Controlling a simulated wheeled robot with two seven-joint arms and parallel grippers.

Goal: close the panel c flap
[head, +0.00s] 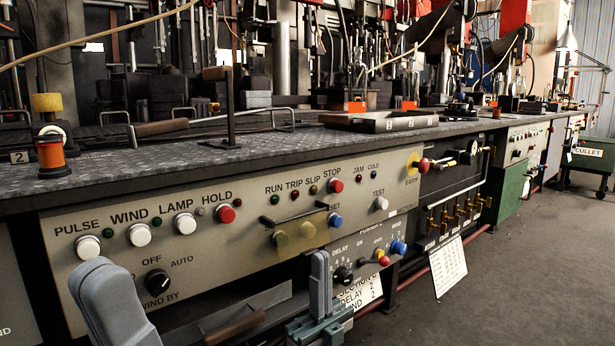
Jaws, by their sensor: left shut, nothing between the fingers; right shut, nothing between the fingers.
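On the beige front panel, a small yellowish see-through flap (294,235) with a dark bar along its top lies in front of two round buttons. It looks like the flap of the task, but I cannot read a panel letter, nor tell how far it stands open. My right gripper (320,258) points upward below the flap, left of the black DELAY knob (343,274). Both are shut and empty; neither visibly touches the flap.
The dark worktop (330,150) runs along the panel, with a shallow tray (380,122) and metal handles on it. A blue knob (398,247) and a red-topped stop button (422,165) stick out at the right. A hanging white sheet (437,267) is further right. The floor (530,280) is clear.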

